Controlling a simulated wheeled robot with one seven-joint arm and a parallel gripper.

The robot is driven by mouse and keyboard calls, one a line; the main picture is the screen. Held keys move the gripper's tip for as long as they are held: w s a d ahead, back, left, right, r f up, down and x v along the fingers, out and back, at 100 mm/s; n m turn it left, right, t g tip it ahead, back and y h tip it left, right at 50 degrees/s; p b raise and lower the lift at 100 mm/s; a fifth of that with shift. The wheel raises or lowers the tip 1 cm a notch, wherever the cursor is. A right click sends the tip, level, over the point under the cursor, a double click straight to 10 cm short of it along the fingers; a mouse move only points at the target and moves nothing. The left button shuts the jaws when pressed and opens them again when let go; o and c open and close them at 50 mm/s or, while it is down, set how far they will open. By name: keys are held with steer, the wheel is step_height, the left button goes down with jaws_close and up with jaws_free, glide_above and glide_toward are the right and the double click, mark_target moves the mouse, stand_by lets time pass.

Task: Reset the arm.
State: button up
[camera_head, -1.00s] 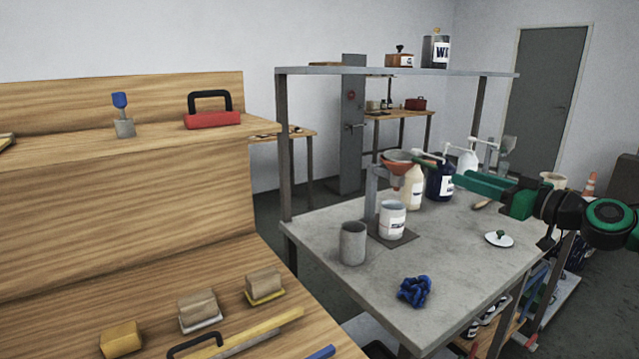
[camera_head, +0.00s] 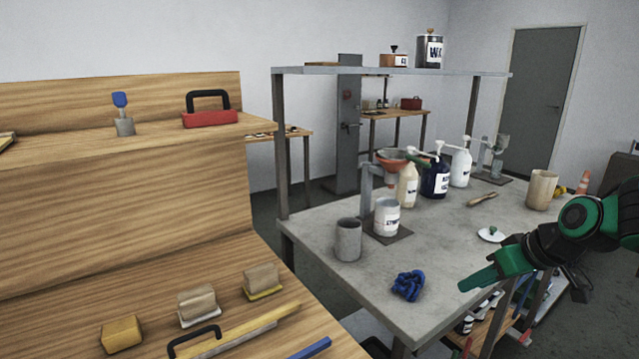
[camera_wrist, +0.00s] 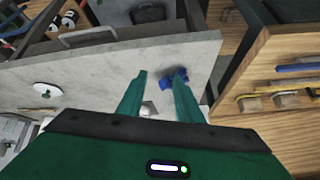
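My gripper (camera_head: 478,281) is at the right in the head view, at the front edge of the grey table (camera_head: 340,287), with the green arm behind it. In the wrist view my gripper (camera_wrist: 158,95) has two green fingers spread apart with nothing between them. A crumpled blue cloth (camera_head: 408,285) lies on the table to the left of the gripper. It also shows in the wrist view (camera_wrist: 174,78), close to the right finger.
On the table stand a grey cup (camera_head: 348,240), a white labelled can (camera_head: 387,217), a red funnel on a stand (camera_head: 392,158), pump bottles (camera_head: 435,178) and a white lid (camera_head: 491,234). A wooden bench (camera_head: 120,240) with sanding blocks fills the left.

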steer(key=s+d+m+g+h, duration=0.1)
steer(key=s+d+m+g, duration=0.1)
steer(key=s, duration=0.6)
steer(key=s+d+m+g+h, duration=0.1)
steer(key=s+m, duration=0.3)
steer(key=s, duration=0.5)
steer(key=s+d+m+g+h, duration=0.1)
steer(key=s+d+m+g, duration=0.2)
steer(key=s, duration=0.5)
steer(key=shift+s+d+f+m, duration=0.3)
steer(key=shift+d+f+m, duration=0.1)
steer(key=shift+d, duration=0.2)
steer(key=shift+w+f, duration=0.25)
steer(key=shift+w, duration=0.4)
